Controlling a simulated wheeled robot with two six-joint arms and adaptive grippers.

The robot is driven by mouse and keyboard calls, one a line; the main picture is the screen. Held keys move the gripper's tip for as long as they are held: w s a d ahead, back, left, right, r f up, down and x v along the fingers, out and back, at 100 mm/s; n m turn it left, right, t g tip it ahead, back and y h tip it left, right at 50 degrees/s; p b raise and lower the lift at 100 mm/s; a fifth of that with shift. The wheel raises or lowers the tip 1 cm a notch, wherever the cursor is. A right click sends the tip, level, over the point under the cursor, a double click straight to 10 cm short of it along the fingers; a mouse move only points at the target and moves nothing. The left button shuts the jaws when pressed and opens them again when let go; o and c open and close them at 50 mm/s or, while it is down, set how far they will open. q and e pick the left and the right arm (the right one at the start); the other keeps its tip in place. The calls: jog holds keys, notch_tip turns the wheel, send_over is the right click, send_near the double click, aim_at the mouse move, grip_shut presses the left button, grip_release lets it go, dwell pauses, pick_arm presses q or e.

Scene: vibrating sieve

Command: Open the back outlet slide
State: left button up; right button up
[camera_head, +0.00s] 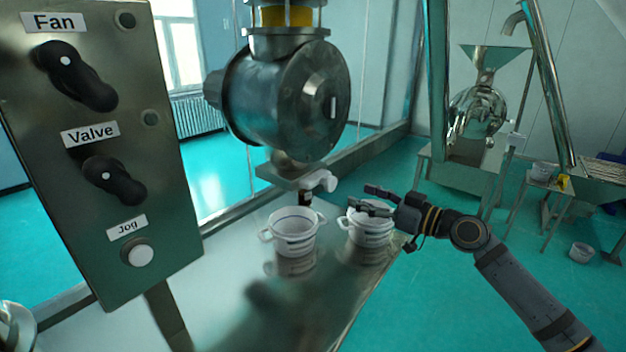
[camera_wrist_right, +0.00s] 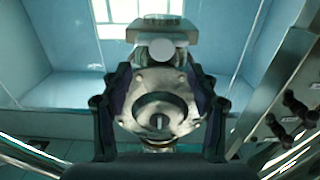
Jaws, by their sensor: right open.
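The outlet slide is a flat grey plate (camera_head: 291,178) with a white knob (camera_head: 322,181) on its right side, under the round metal drum (camera_head: 300,100). I cannot tell how far the slide is pulled out. The slide plate also shows at the top of the right wrist view (camera_wrist_right: 163,33), with the white knob (camera_wrist_right: 162,49) below it. My right gripper (camera_head: 360,197) is open and empty, just right of the knob and apart from it. In the wrist view its fingers (camera_wrist_right: 161,78) stand either side of the drum face. My left gripper is not in view.
Two white pails stand on the metal table (camera_head: 240,300): one (camera_head: 293,238) below the slide, one (camera_head: 370,236) behind my right gripper's fingers. A control panel (camera_head: 100,180) with Fan, Valve and Jog controls fills the left. A funnel machine (camera_head: 478,110) stands back right.

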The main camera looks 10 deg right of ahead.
aim_at(333, 184)
jog(key=p+x, duration=0.2)
jog(key=x, duration=0.1)
jog(key=p+x, duration=0.2)
jog(key=x, duration=0.1)
jog(key=r+p+x, duration=0.1)
jog(key=p+x, duration=0.1)
jog(key=x, duration=0.1)
jog(key=shift+a, duration=0.25)
jog(key=shift+w+a+f, duration=0.2)
jog(key=shift+w+a, duration=0.05)
jog(key=shift+w, duration=0.1)
jog(key=shift+s+d, duration=0.1)
grip_shut()
